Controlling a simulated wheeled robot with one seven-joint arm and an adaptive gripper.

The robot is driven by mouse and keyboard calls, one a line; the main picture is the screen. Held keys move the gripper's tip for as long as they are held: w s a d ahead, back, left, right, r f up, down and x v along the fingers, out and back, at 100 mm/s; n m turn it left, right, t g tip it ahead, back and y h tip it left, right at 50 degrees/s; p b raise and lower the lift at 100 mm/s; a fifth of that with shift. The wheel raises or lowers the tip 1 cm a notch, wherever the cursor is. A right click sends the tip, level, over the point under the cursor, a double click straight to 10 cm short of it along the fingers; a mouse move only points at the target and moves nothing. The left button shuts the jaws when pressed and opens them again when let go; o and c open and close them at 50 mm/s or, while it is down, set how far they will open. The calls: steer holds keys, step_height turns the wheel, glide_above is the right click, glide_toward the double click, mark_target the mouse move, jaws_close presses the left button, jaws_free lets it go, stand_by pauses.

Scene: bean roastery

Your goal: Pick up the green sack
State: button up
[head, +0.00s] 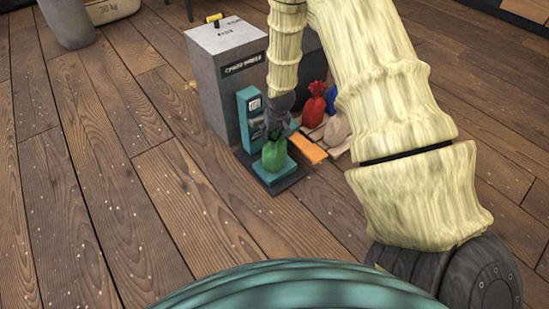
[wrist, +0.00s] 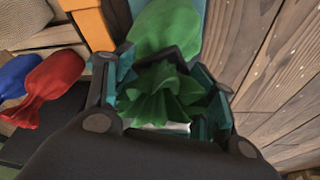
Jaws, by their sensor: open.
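The green sack (head: 273,156) stands on a teal scale-like platform (head: 269,173) low in front of a grey box. In the wrist view the green sack (wrist: 168,30) shows with its gathered, ruffled neck (wrist: 160,95) between my fingers. My gripper (head: 275,132) is right above the sack in the head view. In the wrist view my gripper (wrist: 165,88) is open, with its fingers on both sides of the neck. The head view does not show the gap between the fingers clearly.
A red sack (head: 315,104) and a blue sack (head: 332,97) lie to the right, near a beige sack (head: 337,130) and an orange bar (head: 307,148). The grey box (head: 225,45) stands close behind. Wooden floor (head: 100,180) to the left is clear.

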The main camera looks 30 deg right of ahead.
steer(key=shift+w+f, duration=0.1)
steer(key=shift+f, duration=0.35)
jaws_close()
steer(key=shift+r, duration=0.15)
